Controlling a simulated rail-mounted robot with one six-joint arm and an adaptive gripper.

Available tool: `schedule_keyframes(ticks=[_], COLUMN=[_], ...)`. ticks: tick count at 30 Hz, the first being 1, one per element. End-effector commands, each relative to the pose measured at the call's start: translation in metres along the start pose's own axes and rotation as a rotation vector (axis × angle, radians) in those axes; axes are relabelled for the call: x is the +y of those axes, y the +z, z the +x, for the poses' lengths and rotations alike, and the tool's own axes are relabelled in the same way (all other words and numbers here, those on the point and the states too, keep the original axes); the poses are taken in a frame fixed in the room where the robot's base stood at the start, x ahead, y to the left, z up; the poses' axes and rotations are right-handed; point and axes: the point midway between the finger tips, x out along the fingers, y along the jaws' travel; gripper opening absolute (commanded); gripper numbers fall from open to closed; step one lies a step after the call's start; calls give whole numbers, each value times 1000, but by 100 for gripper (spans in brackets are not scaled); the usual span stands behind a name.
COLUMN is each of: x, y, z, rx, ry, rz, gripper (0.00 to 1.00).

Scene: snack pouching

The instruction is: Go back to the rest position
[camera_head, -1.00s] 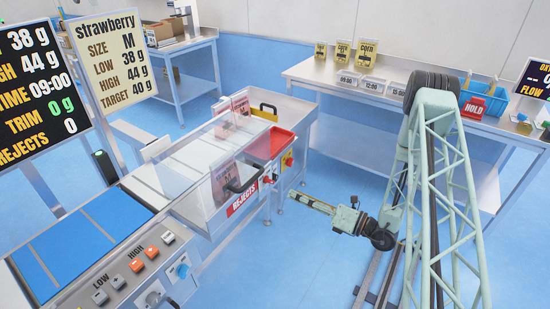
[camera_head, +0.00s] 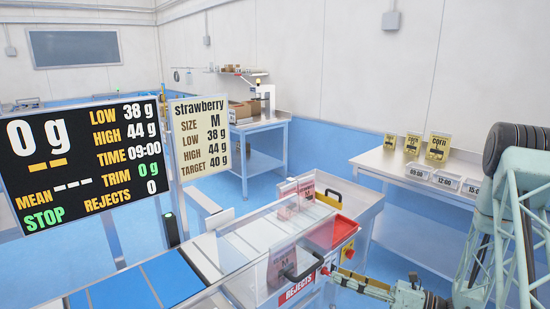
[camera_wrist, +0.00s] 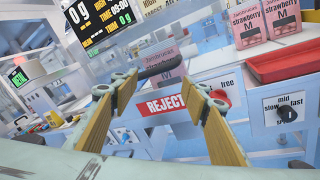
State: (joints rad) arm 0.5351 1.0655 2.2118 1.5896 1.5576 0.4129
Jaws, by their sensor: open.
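My gripper (camera_head: 345,276) shows at the lower edge of the head view, in front of the machine's reject end and apart from it. In the wrist view my gripper (camera_wrist: 153,95) has its two wooden-coloured fingers spread, with nothing between them. The white and red REJECTS label (camera_wrist: 165,105) shows beyond the fingers. My arm rises at the right of the head view, and its lower part is cut off by the frame.
A pink strawberry pouch (camera_head: 282,266) stands behind a black handle; others (camera_head: 305,189) stand farther back beside a red tray (camera_head: 343,230). The dark display (camera_head: 85,165) reads 0 g and STOP. Corn pouches (camera_head: 438,147) stand on the right table. Blue floor lies between.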

Motion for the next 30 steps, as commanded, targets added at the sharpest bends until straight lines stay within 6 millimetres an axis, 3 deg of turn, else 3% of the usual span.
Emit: schedule_keyframes(ticks=[15,30], x=[93,180], y=[35,52], z=[23,29], rx=[154,304], ry=[165,317], rz=[-197,-395], gripper=[42,42])
